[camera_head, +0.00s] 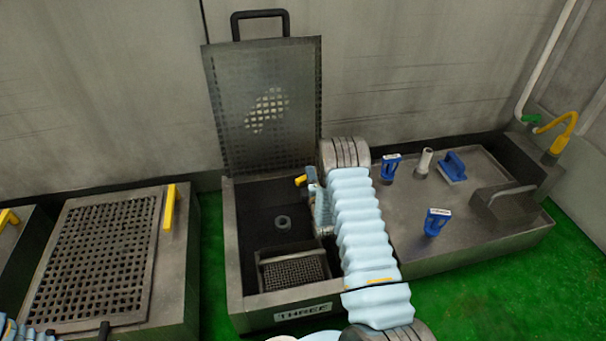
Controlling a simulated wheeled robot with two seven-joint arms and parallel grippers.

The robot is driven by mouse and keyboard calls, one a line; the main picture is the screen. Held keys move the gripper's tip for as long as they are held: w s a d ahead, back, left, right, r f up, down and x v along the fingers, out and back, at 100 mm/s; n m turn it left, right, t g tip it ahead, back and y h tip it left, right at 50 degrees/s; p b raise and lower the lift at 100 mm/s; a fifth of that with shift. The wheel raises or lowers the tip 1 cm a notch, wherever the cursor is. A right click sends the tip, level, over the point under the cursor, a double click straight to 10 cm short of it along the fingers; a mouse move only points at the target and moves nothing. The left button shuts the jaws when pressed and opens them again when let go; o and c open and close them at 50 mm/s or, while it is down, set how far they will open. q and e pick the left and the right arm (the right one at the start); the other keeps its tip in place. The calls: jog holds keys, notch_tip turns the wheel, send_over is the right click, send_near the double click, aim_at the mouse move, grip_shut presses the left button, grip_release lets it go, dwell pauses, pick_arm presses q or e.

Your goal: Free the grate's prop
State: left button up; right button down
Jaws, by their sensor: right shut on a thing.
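The perforated grate (262,105) of the box marked THREE (303,312) stands raised, leaning back near the wall, with a black handle on top. My right arm, in a pale blue ribbed sleeve, reaches over the box's right side. My right gripper (311,182) is at that side, near the raised grate's lower right corner, largely hidden by my own arm. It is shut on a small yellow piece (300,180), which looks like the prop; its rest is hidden. My left gripper is out of view; only a bit of pale blue sleeve shows at the bottom left corner.
Inside the open box are a grey ring (283,222) and a mesh basket (294,270). A closed grate (105,255) with a yellow bar (169,207) is at left. A metal tray (405,225) with blue-handled tools stands right. Green floor shows in front.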

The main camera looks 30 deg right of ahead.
jog(key=shift+s, duration=0.15)
jog(key=c, duration=1)
grip_release()
jog(key=shift+o, duration=0.2)
jog(key=shift+s, duration=0.1)
jog(key=p+v, duration=0.1)
jog(key=v, duration=1.2)
jog(key=shift+s+p, duration=0.35)
jog(key=shift+p, duration=0.05)
jog(key=shift+f, duration=0.1)
